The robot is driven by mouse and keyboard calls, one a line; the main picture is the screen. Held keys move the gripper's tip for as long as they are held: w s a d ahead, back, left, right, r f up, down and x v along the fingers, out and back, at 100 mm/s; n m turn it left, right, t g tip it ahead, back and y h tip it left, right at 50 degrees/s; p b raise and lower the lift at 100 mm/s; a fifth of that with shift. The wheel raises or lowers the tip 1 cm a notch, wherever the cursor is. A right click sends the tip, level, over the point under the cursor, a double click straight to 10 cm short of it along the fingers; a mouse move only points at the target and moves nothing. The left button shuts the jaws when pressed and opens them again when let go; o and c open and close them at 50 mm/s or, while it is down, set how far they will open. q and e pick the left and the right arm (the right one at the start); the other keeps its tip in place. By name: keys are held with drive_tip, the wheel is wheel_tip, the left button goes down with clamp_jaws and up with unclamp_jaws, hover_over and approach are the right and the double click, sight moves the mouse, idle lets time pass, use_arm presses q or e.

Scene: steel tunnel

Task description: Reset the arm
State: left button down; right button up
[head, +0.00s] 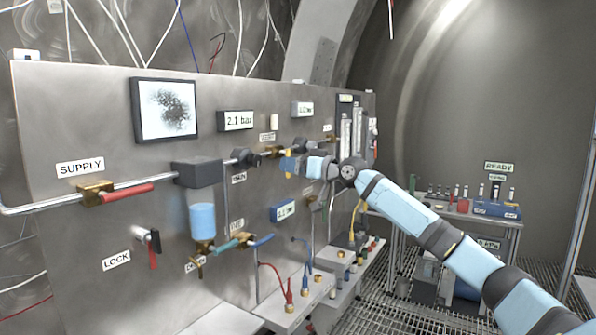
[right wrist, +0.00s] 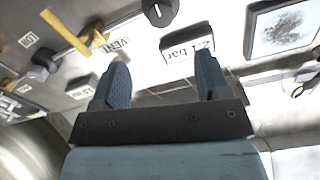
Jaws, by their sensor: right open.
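My right arm (head: 400,205), light blue with dark joints, reaches in from the right to the steel panel. Its gripper (head: 290,164) is in front of the panel, near the brass fittings right of the black valve knob (head: 245,158). In the right wrist view the two dark blue fingers (right wrist: 163,80) stand wide apart with nothing between them. Beyond them the panel shows upside down, with the 2.1 bar display (right wrist: 187,46) and a yellow handle (right wrist: 66,32). My left gripper is not in view.
Coloured hoses and fittings stand on a low ledge (head: 290,318). A bench (head: 465,217) with bottles is behind the arm.

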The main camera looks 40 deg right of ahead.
drive_tip(key=shift+s+d, duration=0.1)
drive_tip(key=shift+s, duration=0.35)
drive_tip(key=a+f+n+g, duration=0.1)
drive_tip(key=a+f, duration=0.4)
drive_tip(key=f, duration=0.5)
drive_tip(key=s+a+f+g, duration=0.1)
drive_tip(key=a+f, duration=0.4)
drive_tip(key=f, duration=0.4)
drive_tip(key=a+f+n+g, duration=0.1)
drive_tip(key=a+f, duration=0.4)
drive_tip(key=f, duration=0.5)
drive_tip(key=s+a+f+g, duration=0.1)
drive_tip(key=s+a+f, duration=0.5)
drive_tip(key=f, duration=0.3)
drive_tip(key=s+a+f+g, duration=0.1)
drive_tip(key=s+a+f, duration=0.5)
drive_tip(key=f, duration=0.3)
drive_tip(key=s+a+f+g+h, duration=0.1)
drive_tip(key=s+a+f, duration=0.3)
drive_tip(key=s, duration=0.4)
drive_tip(key=s+a+f, duration=0.4)
drive_tip(key=s, duration=0.3)
drive_tip(key=s+a+f+g+h, duration=0.1)
drive_tip(key=s+a+f, duration=0.25)
drive_tip(key=s, duration=0.45)
wheel_tip(320, 180, up, 11)
drive_tip(key=s+p, duration=0.1)
drive_tip(key=p, duration=1.1)
drive_tip(key=shift+d+t, duration=0.3)
